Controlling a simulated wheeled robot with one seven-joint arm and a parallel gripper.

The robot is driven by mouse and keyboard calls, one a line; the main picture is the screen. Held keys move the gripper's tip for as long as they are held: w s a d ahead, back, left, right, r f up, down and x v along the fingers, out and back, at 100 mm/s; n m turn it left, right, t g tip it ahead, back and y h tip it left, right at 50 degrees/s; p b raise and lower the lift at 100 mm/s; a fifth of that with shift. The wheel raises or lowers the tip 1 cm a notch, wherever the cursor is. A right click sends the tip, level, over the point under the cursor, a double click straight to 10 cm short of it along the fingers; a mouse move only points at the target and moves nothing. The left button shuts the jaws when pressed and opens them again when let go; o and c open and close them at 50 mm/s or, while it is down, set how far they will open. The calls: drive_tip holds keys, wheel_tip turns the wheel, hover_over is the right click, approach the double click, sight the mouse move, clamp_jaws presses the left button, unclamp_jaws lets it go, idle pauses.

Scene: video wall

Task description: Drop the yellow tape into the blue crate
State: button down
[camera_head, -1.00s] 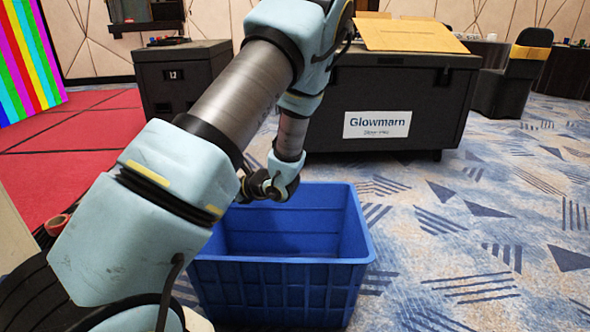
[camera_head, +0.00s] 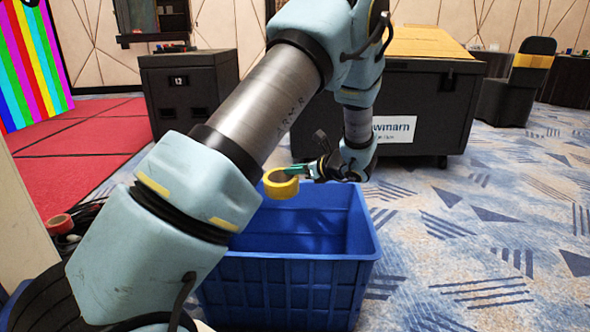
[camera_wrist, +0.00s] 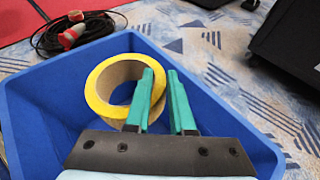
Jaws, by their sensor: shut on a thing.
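The yellow tape (camera_head: 281,184) is a thick roll with a brown core. In the head view it hangs at the left end of my gripper (camera_head: 296,170), above the far left part of the blue crate (camera_head: 290,292). In the wrist view the tape (camera_wrist: 97,98) has its wall between the two green fingers of my gripper (camera_wrist: 160,82), which are shut on it. The blue crate (camera_wrist: 45,112) lies beneath the tape and appears empty where its inside shows. My arm hides part of the crate's left side in the head view.
A black flight case (camera_head: 425,110) stands behind the crate, and a smaller black case (camera_head: 185,92) stands farther left. A red-ended black cable coil (camera_wrist: 75,32) lies on the floor beside the crate. Patterned carpet (camera_head: 480,230) is open to the right.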

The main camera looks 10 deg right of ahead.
drive_tip(key=shift+f+b, duration=0.75)
drive_tip(key=shift+f, duration=0.55)
drive_tip(key=c, duration=0.7)
unclamp_jaws()
drive_tip(key=p+v, duration=0.4)
drive_tip(key=v, duration=0.6)
drive_tip(key=shift+s+d+r, duration=0.15)
drive_tip(key=shift+s+r, duration=0.05)
drive_tip(key=shift+s, duration=0.15)
